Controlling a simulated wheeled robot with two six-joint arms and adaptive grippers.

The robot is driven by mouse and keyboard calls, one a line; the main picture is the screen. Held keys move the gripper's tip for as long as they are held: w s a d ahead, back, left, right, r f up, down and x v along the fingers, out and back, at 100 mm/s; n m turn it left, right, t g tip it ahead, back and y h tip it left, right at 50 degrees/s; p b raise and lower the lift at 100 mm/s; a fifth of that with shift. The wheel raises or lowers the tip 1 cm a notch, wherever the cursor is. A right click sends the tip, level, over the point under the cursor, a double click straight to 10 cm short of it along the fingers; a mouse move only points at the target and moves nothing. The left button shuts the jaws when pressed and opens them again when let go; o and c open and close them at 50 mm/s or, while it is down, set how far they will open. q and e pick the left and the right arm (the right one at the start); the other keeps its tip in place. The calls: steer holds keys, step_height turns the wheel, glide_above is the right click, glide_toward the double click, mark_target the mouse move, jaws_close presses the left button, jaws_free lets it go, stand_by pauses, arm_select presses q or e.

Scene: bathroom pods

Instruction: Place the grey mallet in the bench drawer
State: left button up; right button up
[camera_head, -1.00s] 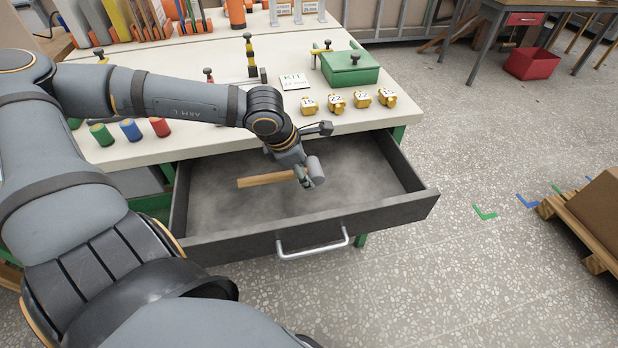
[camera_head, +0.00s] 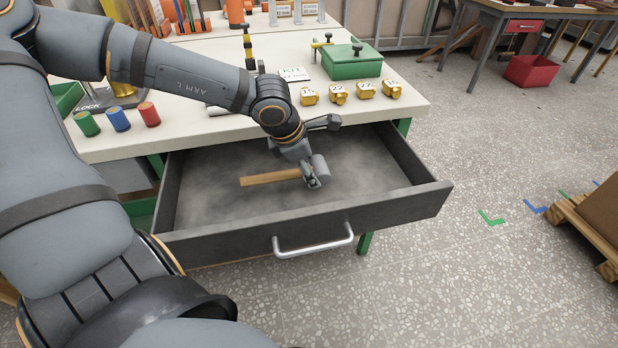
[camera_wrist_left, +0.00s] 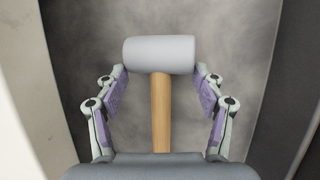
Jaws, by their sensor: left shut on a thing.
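The grey mallet has a grey cylindrical head (camera_head: 321,170) and a wooden handle (camera_head: 268,178). It lies level within the outline of the open bench drawer (camera_head: 205,195), with its handle pointing left. My left gripper (camera_head: 311,177) is shut on the mallet at the head end. In the left wrist view the mallet head (camera_wrist_left: 159,54) spans between the fingertips of my left gripper (camera_wrist_left: 160,80), and the handle runs back between the fingers. I cannot tell whether the mallet touches the drawer floor. My right gripper is not in view.
The drawer's front wall has a metal handle (camera_head: 313,241). On the bench top (camera_head: 200,130) are several yellow numbered pieces (camera_head: 338,94), a green lidded box (camera_head: 350,62) and coloured cylinders (camera_head: 118,118). The drawer is otherwise empty. A pallet (camera_head: 590,232) stands at the right.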

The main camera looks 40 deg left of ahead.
arm_select(q)
steer(key=shift+f, duration=0.95)
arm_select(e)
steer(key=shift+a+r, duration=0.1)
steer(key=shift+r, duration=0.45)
arm_select(q)
steer(key=o, duration=1.4)
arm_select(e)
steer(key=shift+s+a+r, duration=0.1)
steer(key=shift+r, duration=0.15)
arm_select(q)
steer(key=shift+o, duration=0.2)
